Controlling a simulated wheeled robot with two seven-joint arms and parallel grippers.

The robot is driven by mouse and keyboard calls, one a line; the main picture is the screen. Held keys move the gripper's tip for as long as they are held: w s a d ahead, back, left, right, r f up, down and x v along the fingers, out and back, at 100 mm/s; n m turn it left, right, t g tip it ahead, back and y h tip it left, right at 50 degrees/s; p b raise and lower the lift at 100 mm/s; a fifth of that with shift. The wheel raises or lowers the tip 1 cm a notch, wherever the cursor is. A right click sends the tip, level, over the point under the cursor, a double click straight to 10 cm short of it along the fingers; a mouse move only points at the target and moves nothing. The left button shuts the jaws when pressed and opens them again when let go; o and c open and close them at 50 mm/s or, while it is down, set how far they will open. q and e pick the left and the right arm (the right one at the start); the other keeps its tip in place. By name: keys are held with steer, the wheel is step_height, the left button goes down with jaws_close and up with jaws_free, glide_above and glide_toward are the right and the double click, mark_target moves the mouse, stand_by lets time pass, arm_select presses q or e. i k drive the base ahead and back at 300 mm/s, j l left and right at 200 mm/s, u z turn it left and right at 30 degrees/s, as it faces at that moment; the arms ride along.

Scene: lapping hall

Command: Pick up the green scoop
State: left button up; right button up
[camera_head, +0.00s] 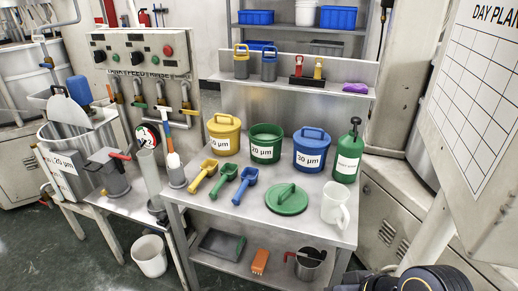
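The green scoop (224,180) lies on the metal table (262,222), in the middle of a row of three scoops. The yellow scoop (203,175) lies close on its left and the blue scoop (245,187) close on its right. Nothing covers the green scoop. Neither of my grippers shows in the head view; only a dark part of what looks like my own arm shows at the bottom right, well away from the scoops.
Behind the scoops stand a yellow tub (224,135), an open green tub (265,145) and a blue tub (311,150). A green lid (287,200), a white jug (335,204) and a green bottle (348,155) stand to the right.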

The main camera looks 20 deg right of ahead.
mark_target(229, 171)
steer(key=u, duration=0.45)
steer(key=i+u, duration=0.15)
steer(key=u, duration=0.7)
steer(key=i+l+u, duration=0.1)
steer(key=u, duration=0.35)
steer(key=i+l+u, duration=0.1)
steer(key=l+u, duration=0.35)
steer(key=l+z, duration=0.55)
steer(key=z, duration=0.15)
steer(key=i+l+z, duration=0.1)
steer(key=l+z, duration=0.15)
steer(key=z, duration=0.15)
